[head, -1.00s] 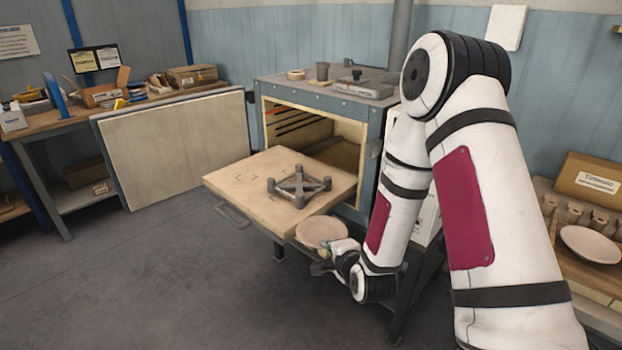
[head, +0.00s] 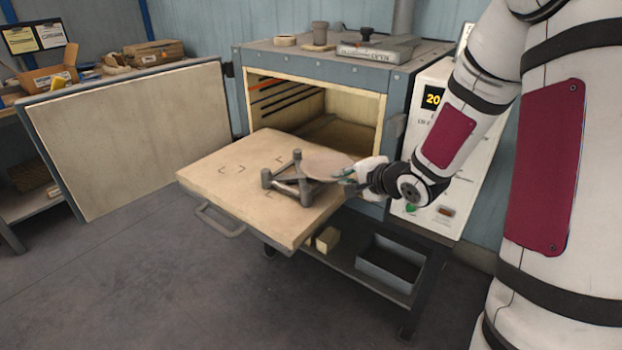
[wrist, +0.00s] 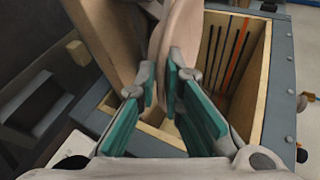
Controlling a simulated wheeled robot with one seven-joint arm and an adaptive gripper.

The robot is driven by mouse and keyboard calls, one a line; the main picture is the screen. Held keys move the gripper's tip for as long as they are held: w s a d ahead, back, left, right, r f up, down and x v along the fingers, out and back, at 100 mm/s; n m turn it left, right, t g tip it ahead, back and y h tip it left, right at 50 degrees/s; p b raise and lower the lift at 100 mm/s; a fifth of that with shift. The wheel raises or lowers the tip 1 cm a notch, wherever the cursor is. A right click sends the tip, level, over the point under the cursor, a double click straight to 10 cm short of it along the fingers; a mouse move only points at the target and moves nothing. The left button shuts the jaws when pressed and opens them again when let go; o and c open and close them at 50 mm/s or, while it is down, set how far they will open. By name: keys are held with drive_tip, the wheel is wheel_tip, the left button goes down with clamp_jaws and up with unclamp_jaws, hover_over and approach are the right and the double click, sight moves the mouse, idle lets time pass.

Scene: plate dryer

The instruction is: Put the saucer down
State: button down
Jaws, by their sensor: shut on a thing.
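The saucer (head: 325,163), a thin pinkish-tan disc, is held by its right edge in my gripper (head: 350,176). In the head view it overlaps the right part of the grey stand (head: 281,187). I cannot tell whether they touch. The stand sits on the pulled-out tan shelf (head: 215,183) of the dryer. In the wrist view, the green-padded fingers of my gripper (wrist: 166,88) are closed on the saucer (wrist: 183,32), which is seen nearly edge-on. The shelf (wrist: 103,38) shows to its left.
The dryer (head: 412,65) stands open behind the shelf, with a cup and other items on top. Its door (head: 130,135) is swung out left. Marked bare shelf is free left of the stand. A lower rack holds a grey bin (head: 392,262).

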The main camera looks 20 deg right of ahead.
sight(314, 165)
drive_tip(key=w+a, duration=0.1)
drive_tip(key=w, duration=0.1)
drive_tip(key=w+a+b, duration=0.1)
drive_tip(key=w+a, duration=0.1)
drive_tip(key=w, duration=0.1)
drive_tip(key=w+a+f, duration=0.1)
drive_tip(key=w, duration=0.2)
drive_tip(key=shift+w+a+b, duration=0.25)
drive_tip(key=shift+a+b, duration=0.15)
drive_tip(key=shift+f+b, duration=0.6)
drive_tip(key=shift+f, duration=1.2)
drive_tip(key=c, duration=1.7)
unclamp_jaws()
drive_tip(key=shift+r, duration=0.1)
